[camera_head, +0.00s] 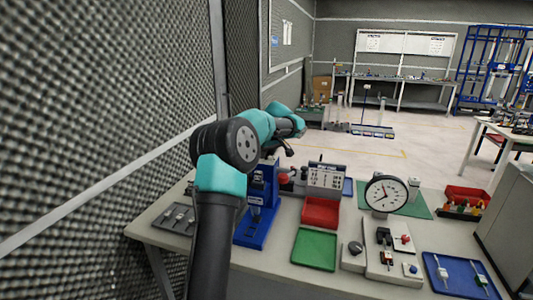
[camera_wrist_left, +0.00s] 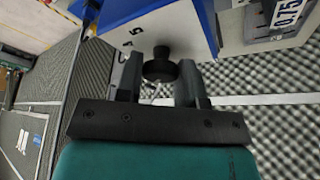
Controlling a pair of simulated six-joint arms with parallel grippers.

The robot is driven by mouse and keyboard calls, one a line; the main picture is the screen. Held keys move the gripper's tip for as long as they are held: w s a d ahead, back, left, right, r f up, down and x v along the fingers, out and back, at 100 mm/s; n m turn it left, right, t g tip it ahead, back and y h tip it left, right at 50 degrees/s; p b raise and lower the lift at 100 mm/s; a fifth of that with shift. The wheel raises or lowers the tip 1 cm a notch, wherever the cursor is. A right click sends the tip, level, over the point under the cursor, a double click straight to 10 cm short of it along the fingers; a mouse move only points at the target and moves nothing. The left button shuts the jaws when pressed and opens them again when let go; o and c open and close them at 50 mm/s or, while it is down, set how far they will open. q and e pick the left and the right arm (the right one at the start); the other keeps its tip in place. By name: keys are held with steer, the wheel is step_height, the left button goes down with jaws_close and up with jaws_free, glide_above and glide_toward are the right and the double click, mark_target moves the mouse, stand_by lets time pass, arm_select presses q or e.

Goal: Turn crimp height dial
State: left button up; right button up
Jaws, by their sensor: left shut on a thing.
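The crimp height dial is a black round knob (camera_wrist_left: 160,66) on a white face with black numerals, under a blue housing, in the left wrist view. My left gripper (camera_wrist_left: 160,82) has one finger on each side of the knob and is shut on it. In the head view, the blue crimp press (camera_head: 258,205) stands on the bench, and my left gripper (camera_head: 287,150) is at its upper right side. The dial cannot be made out in the head view. My right gripper is not in view.
A red tray (camera_head: 320,212) and a green tray (camera_head: 318,250) lie right of the press. A round gauge (camera_head: 386,193), a red bin (camera_head: 466,199) and a blue tray (camera_head: 455,277) are further right. A grey tray (camera_head: 177,219) lies left, near the foam wall (camera_head: 90,120).

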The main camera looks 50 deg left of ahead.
arm_select(q)
steer(key=o, duration=0.9)
steer(key=shift+r, duration=0.15)
steer(key=v, duration=1.7)
steer(key=shift+r, duration=0.1)
